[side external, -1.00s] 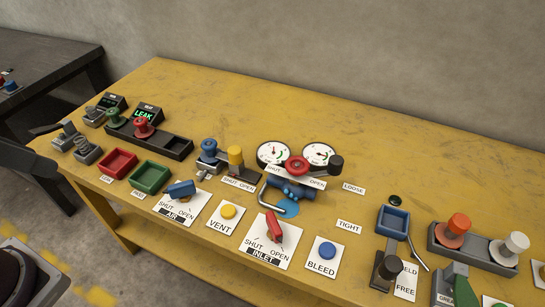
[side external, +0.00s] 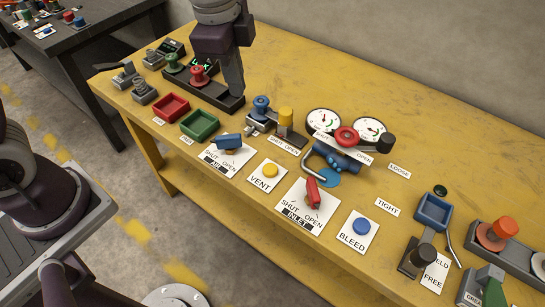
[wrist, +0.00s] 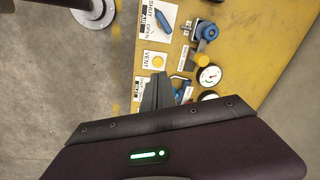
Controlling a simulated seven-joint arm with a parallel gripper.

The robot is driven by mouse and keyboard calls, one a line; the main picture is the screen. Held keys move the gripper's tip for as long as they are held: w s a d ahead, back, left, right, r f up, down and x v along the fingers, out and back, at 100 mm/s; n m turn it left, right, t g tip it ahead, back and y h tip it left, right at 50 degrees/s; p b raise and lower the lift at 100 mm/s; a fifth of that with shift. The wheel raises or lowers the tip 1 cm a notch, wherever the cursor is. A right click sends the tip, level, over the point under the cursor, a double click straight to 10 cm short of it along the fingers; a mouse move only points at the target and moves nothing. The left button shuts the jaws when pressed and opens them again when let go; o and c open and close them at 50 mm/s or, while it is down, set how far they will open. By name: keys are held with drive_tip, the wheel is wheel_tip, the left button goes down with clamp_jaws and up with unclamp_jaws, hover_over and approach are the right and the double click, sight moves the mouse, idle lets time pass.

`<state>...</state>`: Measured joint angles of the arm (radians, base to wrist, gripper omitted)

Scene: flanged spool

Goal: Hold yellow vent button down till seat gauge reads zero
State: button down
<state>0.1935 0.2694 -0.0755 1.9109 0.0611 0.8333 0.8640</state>
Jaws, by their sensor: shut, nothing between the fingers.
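The yellow vent button (side external: 270,171) sits on a white card marked VENT near the table's front edge. It also shows in the wrist view (wrist: 160,58), just beyond my fingertips. My gripper (side external: 236,108) is shut and empty, pointing down; in the side view it overlaps the right end of the black tray. In the wrist view my closed fingers (wrist: 158,80) are near the VENT card, apart from the button as far as I can see. Two round white gauges (side external: 323,122) and (side external: 369,131) stand behind the pipework; their needles are too small to read.
A red inlet handle (side external: 312,192) and a blue BLEED button (side external: 361,227) lie right of the vent button. A blue air handle (side external: 229,141) is to its left. A yellow-capped valve (side external: 286,118) stands behind.

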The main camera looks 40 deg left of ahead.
sight(271, 168)
drive_tip(key=w+d+f+m, duration=0.2)
drive_tip(key=f, duration=0.2)
drive_tip(key=w+d+f+m+g, duration=0.1)
drive_tip(key=d+f+m, duration=0.1)
drive_tip(key=f, duration=0.3)
drive_tip(key=shift+w+d+f+m+g, duration=0.2)
drive_tip(key=shift+w+d+m+g, duration=0.1)
drive_tip(key=shift+w, duration=0.05)
wheel_tip(271, 168, down, 14)
